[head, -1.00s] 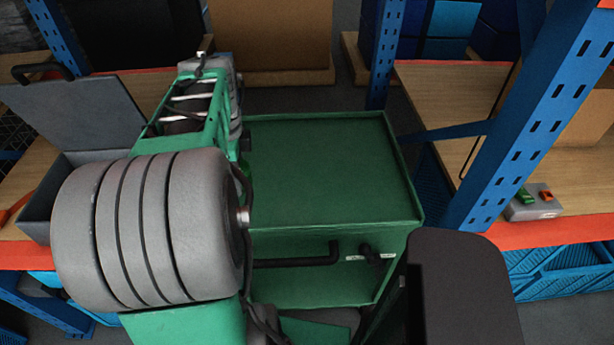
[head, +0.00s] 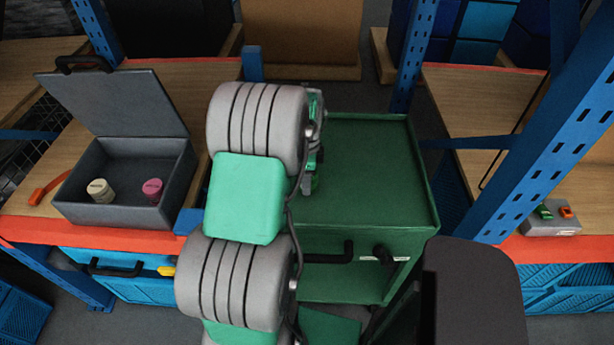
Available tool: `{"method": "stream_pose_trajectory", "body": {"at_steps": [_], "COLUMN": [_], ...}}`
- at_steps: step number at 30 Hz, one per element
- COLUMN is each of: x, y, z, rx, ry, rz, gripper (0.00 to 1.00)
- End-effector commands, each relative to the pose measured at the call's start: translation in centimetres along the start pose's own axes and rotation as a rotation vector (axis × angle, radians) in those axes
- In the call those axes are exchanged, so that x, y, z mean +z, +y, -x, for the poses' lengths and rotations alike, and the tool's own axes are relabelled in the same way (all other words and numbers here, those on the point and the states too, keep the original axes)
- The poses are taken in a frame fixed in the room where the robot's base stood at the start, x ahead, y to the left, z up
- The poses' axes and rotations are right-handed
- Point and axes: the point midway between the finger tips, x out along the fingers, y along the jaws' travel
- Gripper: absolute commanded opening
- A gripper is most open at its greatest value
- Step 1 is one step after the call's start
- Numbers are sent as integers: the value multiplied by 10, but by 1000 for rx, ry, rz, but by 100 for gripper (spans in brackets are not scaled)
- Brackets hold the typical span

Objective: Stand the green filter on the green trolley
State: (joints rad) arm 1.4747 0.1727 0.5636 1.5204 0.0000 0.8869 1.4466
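The green trolley (head: 365,180) stands in the middle, with a flat top and raised rim; the visible part of its top is bare. My arm covers its left side. Part of my gripper or wrist (head: 314,150) shows behind the arm, over the left part of the trolley top. The fingertips are hidden, so I cannot see whether it is open or shut. I cannot make out the green filter; a small bright green patch beside the wrist is too covered to identify.
On the left bench, an open grey box (head: 125,205) holds a cream cylinder (head: 101,191) and a pink cylinder (head: 153,189). Blue rack posts (head: 545,130) flank the trolley. A grey switch box (head: 551,218) sits on the right shelf. Cardboard (head: 302,35) stands behind.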

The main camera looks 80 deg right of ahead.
Motion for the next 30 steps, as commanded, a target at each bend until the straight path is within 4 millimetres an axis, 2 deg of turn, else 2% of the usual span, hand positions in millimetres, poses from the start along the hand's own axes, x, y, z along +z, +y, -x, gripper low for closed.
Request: {"method": "stream_pose_trajectory", "body": {"at_steps": [8, 9, 17, 25, 28, 30], "x": [0, 0, 0, 0, 0, 0], "y": [-1, -1, -1, -1, -2, -2], "z": [-2, -3, -2, 2, 11, 25], "rx": [-3, -3, -3, -3, -7, -9], "ry": [0, 0, 0, 0, 1, 1], "rz": [0, 0, 0, 0, 0, 0], "gripper": [13, 53, 74, 74, 74, 74]}}
